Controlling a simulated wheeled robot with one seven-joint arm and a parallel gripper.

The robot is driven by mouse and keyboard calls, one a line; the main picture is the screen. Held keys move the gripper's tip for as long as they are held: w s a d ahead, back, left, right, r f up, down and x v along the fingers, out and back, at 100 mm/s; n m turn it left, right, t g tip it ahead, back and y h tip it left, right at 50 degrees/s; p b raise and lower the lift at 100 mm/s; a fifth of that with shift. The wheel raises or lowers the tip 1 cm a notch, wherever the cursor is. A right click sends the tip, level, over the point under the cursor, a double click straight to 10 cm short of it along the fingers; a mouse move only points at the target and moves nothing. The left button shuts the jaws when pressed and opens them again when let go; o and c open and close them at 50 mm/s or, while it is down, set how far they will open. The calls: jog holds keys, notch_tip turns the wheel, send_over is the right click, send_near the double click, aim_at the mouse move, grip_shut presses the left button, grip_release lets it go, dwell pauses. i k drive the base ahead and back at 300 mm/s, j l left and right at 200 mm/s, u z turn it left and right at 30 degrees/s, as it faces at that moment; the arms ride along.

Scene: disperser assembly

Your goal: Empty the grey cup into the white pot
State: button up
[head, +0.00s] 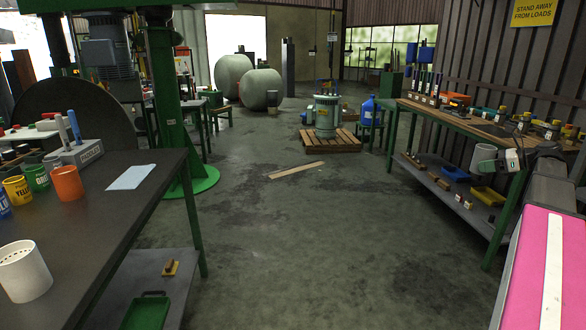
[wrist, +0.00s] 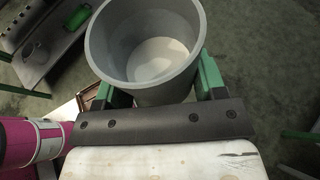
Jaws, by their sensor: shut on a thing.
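The grey cup (head: 484,160) is at the right in the head view, in front of the right-hand bench. My gripper (head: 510,158) is shut on it. In the wrist view the cup (wrist: 150,75) sits between my two green fingers, its open mouth toward the camera. A pale, whitish patch shows at its bottom; whether that is contents or the cup floor I cannot tell. The white pot (head: 25,272) stands upright on the dark left table at the lower left of the head view, with small holes near its rim. My gripper is far to the right of it.
On the left table (head: 115,205) are an orange cup (head: 67,183), a yellow cup (head: 17,190), a green cup (head: 37,178), a paddle holder (head: 78,153) and a paper sheet (head: 131,177). The right bench (head: 420,110) carries several small items. The floor between is open, with a plank (head: 296,170).

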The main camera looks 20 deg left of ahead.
aim_at(24, 276)
jog(key=i+z, duration=0.1)
jog(key=i, duration=0.95)
jog(key=i+l+u, duration=0.1)
jog(key=i+u, duration=0.4)
jog(key=u, duration=3.3)
